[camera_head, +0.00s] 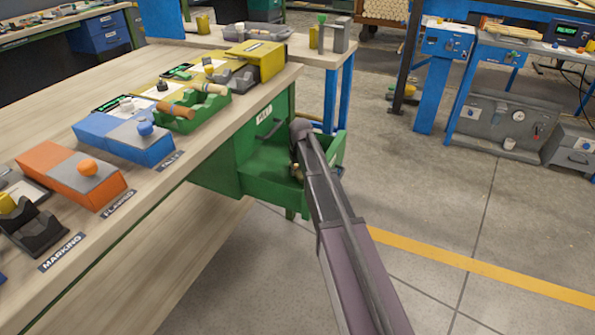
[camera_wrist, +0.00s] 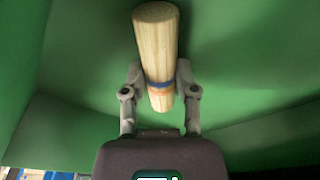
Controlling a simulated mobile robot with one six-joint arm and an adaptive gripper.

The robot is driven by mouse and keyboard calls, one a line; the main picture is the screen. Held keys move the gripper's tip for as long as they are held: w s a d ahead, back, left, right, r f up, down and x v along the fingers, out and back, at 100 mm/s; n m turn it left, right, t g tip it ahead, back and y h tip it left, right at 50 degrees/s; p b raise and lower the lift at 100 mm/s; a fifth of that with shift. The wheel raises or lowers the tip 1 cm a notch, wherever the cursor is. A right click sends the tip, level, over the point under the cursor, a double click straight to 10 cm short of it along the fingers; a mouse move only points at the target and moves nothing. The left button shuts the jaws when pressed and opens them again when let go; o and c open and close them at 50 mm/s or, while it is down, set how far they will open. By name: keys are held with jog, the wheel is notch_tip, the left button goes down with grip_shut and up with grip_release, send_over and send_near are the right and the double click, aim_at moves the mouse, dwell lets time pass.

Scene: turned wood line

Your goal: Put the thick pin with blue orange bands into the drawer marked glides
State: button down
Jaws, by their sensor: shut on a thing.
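The thick pale wooden pin (camera_wrist: 155,45) with a blue and an orange band shows in the wrist view. My gripper (camera_wrist: 160,85) is shut on it, one finger on each side near the bands. Green walls surround the pin in the wrist view. In the head view my gripper (camera_head: 298,170) reaches down into an open green drawer (camera_head: 268,190) under the bench's end. My arm hides part of the drawer's inside. Whether the pin touches the drawer floor cannot be told. A small white label on the green cabinet is too small to read.
The wooden bench (camera_head: 215,145) carries a green tray (camera_head: 208,112) with turned pieces, a blue station (camera_head: 150,142), an orange station (camera_head: 75,180) and a yellow box (camera_head: 262,58). A blue-legged table stands behind the drawer. Open floor lies to the right, with a yellow line.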

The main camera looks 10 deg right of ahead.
aim_at(299, 172)
jog(key=shift+c, duration=1.9)
grip_release()
jog(key=shift+f, duration=0.1)
notch_tip(299, 172, up, 12)
jog(key=s+p, duration=0.1)
jog(key=p, duration=1.1)
jog(key=shift+s+d, duration=0.15)
jog(key=shift+s, duration=0.25)
jog(key=s+m+g, duration=0.1)
jog(key=s, duration=2.5)
jog(key=shift+s+a+m+g, duration=0.4)
